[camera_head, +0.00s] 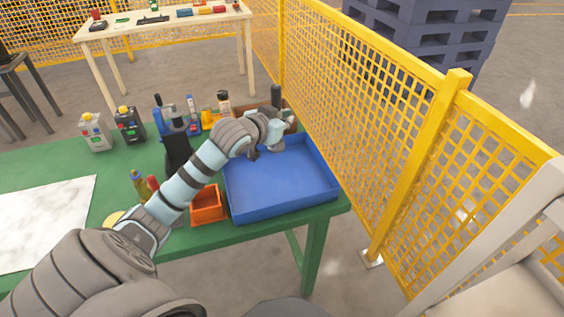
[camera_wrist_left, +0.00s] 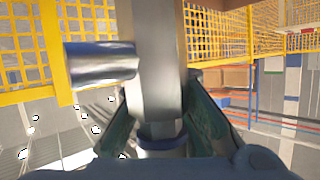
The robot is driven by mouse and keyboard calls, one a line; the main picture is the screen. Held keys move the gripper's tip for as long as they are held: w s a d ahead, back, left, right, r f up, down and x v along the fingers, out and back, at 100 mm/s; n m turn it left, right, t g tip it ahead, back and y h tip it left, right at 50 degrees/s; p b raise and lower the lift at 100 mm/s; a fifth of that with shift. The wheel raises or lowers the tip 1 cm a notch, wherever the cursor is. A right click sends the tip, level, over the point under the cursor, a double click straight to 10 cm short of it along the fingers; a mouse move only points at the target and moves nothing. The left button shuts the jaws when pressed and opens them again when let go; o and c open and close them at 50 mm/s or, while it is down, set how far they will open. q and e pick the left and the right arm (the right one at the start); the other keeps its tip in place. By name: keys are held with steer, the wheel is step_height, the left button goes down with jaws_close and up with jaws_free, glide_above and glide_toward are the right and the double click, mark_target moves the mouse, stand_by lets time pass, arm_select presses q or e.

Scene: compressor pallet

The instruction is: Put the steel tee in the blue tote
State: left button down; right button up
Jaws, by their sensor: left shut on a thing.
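The steel tee (camera_wrist_left: 155,60) is a shiny grey metal piece with a round branch (camera_wrist_left: 100,63) sticking out to the left in the left wrist view. My left gripper (camera_wrist_left: 160,90) is shut on its body, with a finger on each side. In the head view my left arm reaches over the blue tote (camera_head: 280,180), and its hand is above the tote's far edge. The visible floor of the tote is empty. My right gripper is not in view.
An orange bin (camera_head: 208,205) stands left of the tote. Several tools and bottles line the back of the green table (camera_head: 60,160). A grey box (camera_head: 97,132) and a black box (camera_head: 130,125) stand at the back left. A yellow mesh fence (camera_head: 375,110) runs close along the right.

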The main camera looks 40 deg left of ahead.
arm_select(q)
step_height(320, 180, down, 14)
steer(key=b, duration=0.3)
steer(key=shift+r, duration=0.25)
steer(key=c, duration=1.7)
jaws_free()
steer(key=shift+o, duration=0.2)
steer(key=shift+s, duration=0.1)
steer(key=p+v, duration=0.4)
steer(key=v, duration=0.8)
steer(key=shift+p, duration=0.3)
